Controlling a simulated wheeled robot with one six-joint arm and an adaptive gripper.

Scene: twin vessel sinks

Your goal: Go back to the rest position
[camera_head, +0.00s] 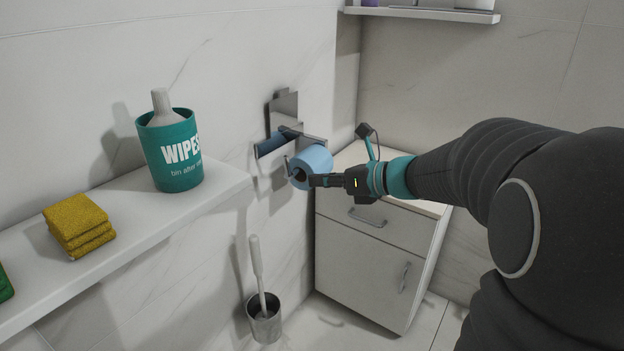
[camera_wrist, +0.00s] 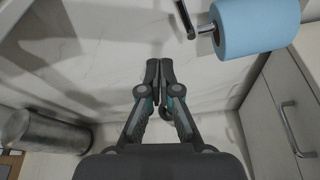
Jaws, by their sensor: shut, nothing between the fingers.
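My gripper (camera_head: 318,180) is shut and empty at the end of my outstretched arm, which comes in from the right in the head view. Its fingertips appear in front of the blue paper roll (camera_head: 314,160) on the wall holder; I cannot tell whether they touch it in that view. In the wrist view my gripper (camera_wrist: 158,66) has its fingers together, pointing toward the marble wall. There the blue roll (camera_wrist: 256,24) is at the upper right, apart from the fingers.
A white cabinet (camera_head: 365,260) stands behind my gripper. A shelf (camera_head: 135,240) at left bears a teal wipes tub (camera_head: 170,160) and yellow sponges (camera_head: 77,225). A toilet brush (camera_head: 258,270) stands in a metal holder (camera_head: 265,322) below. A high shelf (camera_head: 425,13) is at the back.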

